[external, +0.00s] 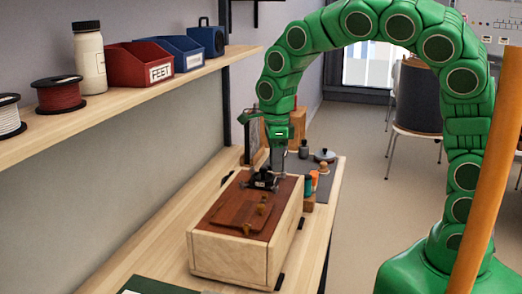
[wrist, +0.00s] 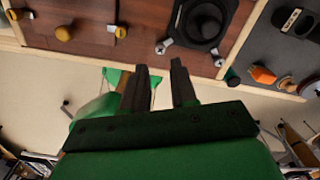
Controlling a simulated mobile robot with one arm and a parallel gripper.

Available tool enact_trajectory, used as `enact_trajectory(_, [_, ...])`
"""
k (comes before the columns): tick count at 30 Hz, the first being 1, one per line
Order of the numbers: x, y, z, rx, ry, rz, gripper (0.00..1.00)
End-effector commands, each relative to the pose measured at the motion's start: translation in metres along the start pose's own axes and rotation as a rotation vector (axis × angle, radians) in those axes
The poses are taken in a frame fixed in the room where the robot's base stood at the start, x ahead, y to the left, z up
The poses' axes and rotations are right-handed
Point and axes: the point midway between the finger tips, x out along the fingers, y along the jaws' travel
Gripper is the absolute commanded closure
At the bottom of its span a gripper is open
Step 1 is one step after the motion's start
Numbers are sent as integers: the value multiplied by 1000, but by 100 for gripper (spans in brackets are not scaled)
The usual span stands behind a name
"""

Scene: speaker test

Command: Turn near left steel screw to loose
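A wooden speaker box (external: 228,250) with a red-brown top panel (external: 228,214) stands on the bench. A black square speaker driver (wrist: 180,22) is set in the panel; it also shows in the external view (external: 262,181). Two steel screws show at the driver's corners in the wrist view, one at its left (wrist: 163,47) and one at its right (wrist: 220,62). My gripper (wrist: 159,65) is open, with nothing seen between its fingers. The left screw appears just beyond the gap between the fingertips. I cannot tell whether the fingers touch it.
Brass knobs (wrist: 64,33) stand on the panel beside the driver. A dark mat (external: 327,172) with small items lies beyond the box. A shelf (external: 140,95) with spools, a bottle and bins runs along the wall at left.

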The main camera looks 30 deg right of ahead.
Motion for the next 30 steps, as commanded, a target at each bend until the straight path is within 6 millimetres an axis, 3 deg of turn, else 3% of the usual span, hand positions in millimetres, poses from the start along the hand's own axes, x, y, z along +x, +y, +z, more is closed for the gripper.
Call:
enact_trajectory(12, [56,0,-1,0,3,2,73])
enact_trajectory(23, [63,0,-1,-1,1,0,73])
enact_trajectory(28, [63,0,-1,-1,1,0,97])
enact_trajectory(30, [63,0,-1,-1,1,0,100])
